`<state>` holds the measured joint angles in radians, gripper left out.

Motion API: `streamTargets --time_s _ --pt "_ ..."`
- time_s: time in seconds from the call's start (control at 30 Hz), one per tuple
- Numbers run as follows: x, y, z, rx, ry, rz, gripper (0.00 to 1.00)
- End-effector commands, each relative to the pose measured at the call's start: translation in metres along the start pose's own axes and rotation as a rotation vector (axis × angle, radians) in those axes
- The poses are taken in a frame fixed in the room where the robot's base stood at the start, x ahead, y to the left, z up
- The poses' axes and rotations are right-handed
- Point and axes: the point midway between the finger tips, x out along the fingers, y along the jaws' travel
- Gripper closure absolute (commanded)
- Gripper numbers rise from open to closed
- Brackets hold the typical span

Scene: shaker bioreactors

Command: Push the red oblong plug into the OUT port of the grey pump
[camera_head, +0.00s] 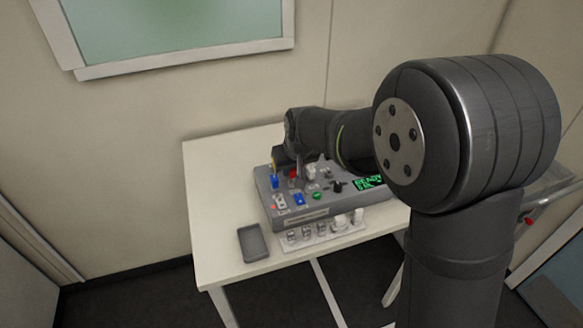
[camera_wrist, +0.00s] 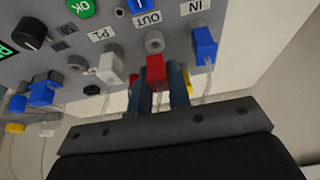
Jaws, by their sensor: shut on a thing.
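The grey pump (camera_head: 283,221) stands on the table; its panel (camera_wrist: 128,40) fills the upper part of the wrist view. The OUT label (camera_wrist: 147,19) sits above the round OUT port (camera_wrist: 154,42), whose ring is visible and looks empty. My gripper (camera_wrist: 158,80) is shut on the red oblong plug (camera_wrist: 155,72), with a finger on either side. The plug shows just below the port in the wrist view; the exact gap is hard to tell. In the head view the red plug (camera_head: 293,174) shows small beside my gripper, which is partly hidden by my arm.
A blue plug (camera_wrist: 204,45) with a clear tube sits at the IN port, right of OUT. A white plug (camera_wrist: 110,68) is to the left, with blue plugs (camera_wrist: 42,92) farther left. A vial rack (camera_head: 318,238) and a grey tray (camera_head: 252,243) stand before the pump.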

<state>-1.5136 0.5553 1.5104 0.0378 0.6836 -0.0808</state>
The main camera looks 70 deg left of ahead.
Motion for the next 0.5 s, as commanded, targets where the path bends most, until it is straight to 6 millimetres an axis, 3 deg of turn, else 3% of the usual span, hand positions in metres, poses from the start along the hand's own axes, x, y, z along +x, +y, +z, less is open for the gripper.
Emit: streamTargets --time_s 0.5 --pt "0.0064 0.0000 0.0028 0.000 -0.001 0.000 1.00"
